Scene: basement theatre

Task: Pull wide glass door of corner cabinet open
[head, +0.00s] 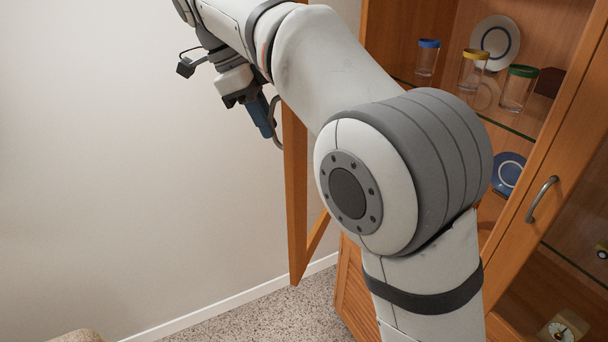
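The corner cabinet (365,290) is wooden and stands at the right. A wooden-framed door (296,215) stands swung out from its left side, seen almost edge-on; its glass is hard to make out, and my arm hides much of it. A curved metal handle (278,132) shows on the door's left side. My gripper (262,118), with a blue finger part, points down right beside this handle. Whether its fingers close on the handle or only touch it cannot be told from this angle.
Glass shelves hold jars with coloured lids (472,70), a white plate (495,42) and a blue plate (508,173). Another cabinet door with a metal handle (541,199) is at the right. A bare wall (120,170) and speckled carpet (280,315) lie left.

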